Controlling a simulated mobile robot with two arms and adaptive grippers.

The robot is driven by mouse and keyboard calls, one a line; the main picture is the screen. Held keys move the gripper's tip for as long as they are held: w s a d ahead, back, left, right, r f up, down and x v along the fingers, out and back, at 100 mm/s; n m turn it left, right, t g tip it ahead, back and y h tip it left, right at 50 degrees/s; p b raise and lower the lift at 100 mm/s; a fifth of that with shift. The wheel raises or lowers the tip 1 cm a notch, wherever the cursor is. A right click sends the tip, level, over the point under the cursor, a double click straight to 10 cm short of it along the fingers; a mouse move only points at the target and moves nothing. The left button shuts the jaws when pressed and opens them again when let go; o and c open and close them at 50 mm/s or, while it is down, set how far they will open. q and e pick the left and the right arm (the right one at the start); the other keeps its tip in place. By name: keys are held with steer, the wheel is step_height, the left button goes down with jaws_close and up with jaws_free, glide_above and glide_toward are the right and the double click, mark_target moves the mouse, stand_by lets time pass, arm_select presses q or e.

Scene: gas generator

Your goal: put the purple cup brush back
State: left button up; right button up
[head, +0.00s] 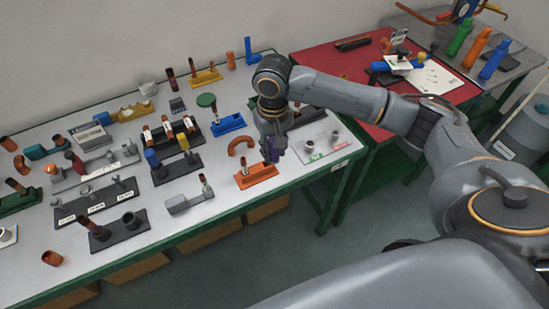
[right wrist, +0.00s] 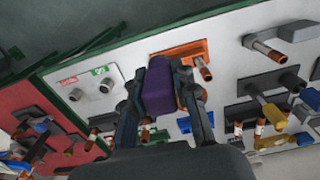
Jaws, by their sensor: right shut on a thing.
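My right gripper (head: 272,154) reaches over the front right part of the white table and is shut on the purple cup brush (head: 272,147). In the right wrist view the brush shows as a purple block (right wrist: 158,88) between the two fingers, clear of the table as far as I can tell. Much of it is hidden by the gripper in the head view. An orange holder (head: 257,177) stands just left of and below the gripper in the head view. It also shows behind the brush in the right wrist view (right wrist: 180,50). My left gripper is not in view.
A light plate (head: 322,147) with red and green labels and small grey posts lies to the right. A blue holder (head: 228,124) and an orange curved piece (head: 240,144) lie to the left. Several other holders crowd the table. A red table (head: 330,66) adjoins at the right.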

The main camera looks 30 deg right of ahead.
arm_select(q)
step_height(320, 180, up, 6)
steer(key=p, duration=0.4)
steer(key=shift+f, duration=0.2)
arm_select(e)
steer(key=w+d+f, duration=0.3)
steer(key=w+d, duration=0.2)
steer(key=d, duration=0.3)
steer(key=shift+d+f, duration=0.2)
steer(key=shift+d, duration=0.15)
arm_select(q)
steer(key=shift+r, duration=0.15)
arm_select(e)
steer(key=shift+f, duration=2.25)
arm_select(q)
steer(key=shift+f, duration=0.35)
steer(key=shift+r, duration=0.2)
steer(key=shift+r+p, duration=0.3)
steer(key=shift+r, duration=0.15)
